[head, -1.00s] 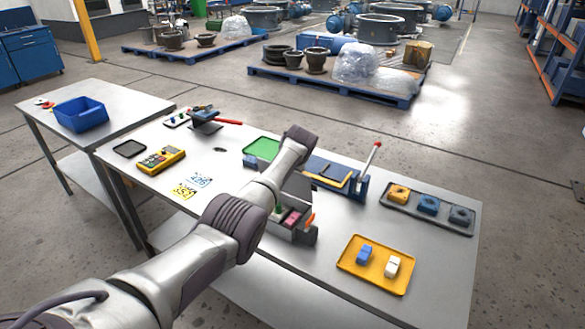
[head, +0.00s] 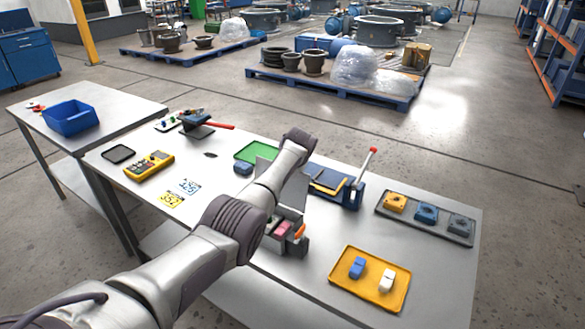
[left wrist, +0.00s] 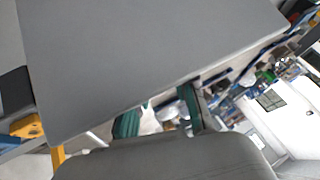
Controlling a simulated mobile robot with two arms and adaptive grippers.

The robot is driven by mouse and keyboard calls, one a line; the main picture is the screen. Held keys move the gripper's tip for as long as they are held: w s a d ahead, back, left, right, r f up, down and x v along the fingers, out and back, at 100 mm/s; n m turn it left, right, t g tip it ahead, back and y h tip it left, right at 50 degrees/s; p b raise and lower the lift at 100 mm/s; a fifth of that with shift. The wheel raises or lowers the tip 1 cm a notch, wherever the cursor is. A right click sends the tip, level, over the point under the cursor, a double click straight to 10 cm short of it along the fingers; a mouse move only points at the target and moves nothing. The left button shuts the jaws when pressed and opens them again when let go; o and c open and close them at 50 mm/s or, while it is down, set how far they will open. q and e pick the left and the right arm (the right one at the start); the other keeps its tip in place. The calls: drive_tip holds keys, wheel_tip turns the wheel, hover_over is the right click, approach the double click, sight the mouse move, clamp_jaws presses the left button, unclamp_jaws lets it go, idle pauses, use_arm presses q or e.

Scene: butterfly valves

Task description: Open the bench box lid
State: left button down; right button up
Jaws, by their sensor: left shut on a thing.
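The bench box (head: 292,243) stands on the bench behind my left arm, partly hidden. Its grey lid (head: 297,192) is raised, standing steeply above the open box, where a pink item and an orange-tipped item show. In the left wrist view, the lid (left wrist: 150,60) is a large flat grey panel filling much of the picture. My left gripper (left wrist: 158,115) is at the lid's edge, shut on it, with green-padded fingers. In the head view, my arm hides these fingers. My right gripper is in neither view.
Right of the box are a blue fixture with a red-tipped lever (head: 359,185), a yellow tray (head: 345,285) with blue and white blocks, and a dark tray (head: 440,232) of parts. A green tray (head: 243,153) lies behind. Left are a yellow meter (head: 149,166) and number cards.

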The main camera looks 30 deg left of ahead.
use_arm(q)
drive_tip(key=shift+s+d+f, duration=0.2)
drive_tip(key=shift+s+f, duration=0.05)
drive_tip(key=shift+f, duration=0.45)
drive_tip(key=c, duration=1.3)
unclamp_jaws()
drive_tip(key=shift+c, duration=0.2)
drive_tip(key=o, duration=0.4)
drive_tip(key=shift+w+f, duration=0.15)
drive_tip(key=shift+w, duration=0.05)
drive_tip(key=shift+r, duration=0.2)
drive_tip(key=shift+s+d+r, duration=0.1)
drive_tip(key=shift+s+r, duration=0.1)
drive_tip(key=shift+r, duration=0.45)
drive_tip(key=v, duration=1)
drive_tip(key=shift+d+r, duration=0.2)
drive_tip(key=shift+r, duration=0.05)
drive_tip(key=shift+s, duration=0.15)
